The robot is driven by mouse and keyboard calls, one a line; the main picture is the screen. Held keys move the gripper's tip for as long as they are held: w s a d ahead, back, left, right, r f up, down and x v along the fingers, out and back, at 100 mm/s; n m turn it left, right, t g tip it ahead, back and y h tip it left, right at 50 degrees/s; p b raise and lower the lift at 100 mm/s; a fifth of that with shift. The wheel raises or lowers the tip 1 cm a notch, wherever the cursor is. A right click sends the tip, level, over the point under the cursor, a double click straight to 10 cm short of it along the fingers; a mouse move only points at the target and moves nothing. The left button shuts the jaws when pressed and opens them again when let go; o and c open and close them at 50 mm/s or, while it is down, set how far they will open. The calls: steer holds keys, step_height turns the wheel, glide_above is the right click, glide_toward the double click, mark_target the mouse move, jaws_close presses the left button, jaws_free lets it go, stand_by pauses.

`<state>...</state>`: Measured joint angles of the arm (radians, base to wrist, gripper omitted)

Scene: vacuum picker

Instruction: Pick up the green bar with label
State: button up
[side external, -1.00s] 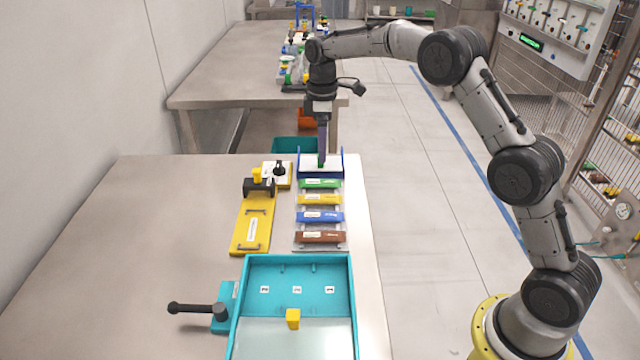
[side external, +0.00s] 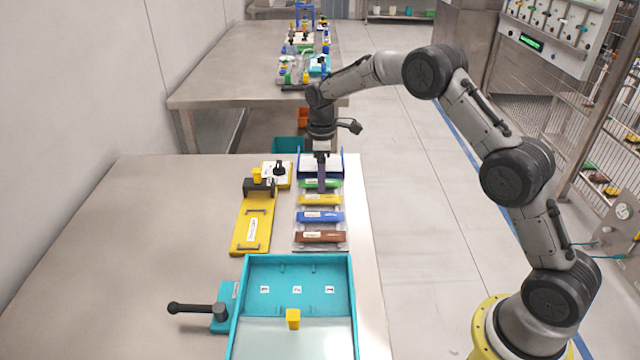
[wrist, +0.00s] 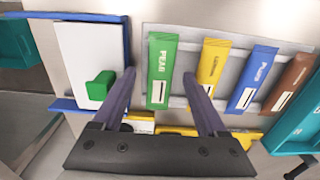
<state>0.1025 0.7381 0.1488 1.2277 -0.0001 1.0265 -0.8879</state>
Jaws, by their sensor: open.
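The green bar (side external: 309,183) lies at the far end of a row of bars on a grey rack, partly hidden by my gripper in the side view. In the wrist view the green bar (wrist: 162,72) shows a white label and the word PEAR. My gripper (side external: 321,187) points down over it. In the wrist view my gripper (wrist: 160,76) is open and empty, with one finger to each side of the green bar; whether the tips are level with it I cannot tell.
Yellow (side external: 320,200), blue (side external: 320,216) and brown (side external: 320,236) bars lie nearer the camera. A teal tray (side external: 240,310) stands in front; a yellow fixture (side external: 252,232) is left.

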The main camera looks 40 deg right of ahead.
steer(key=shift+c, duration=0.3)
jaws_close()
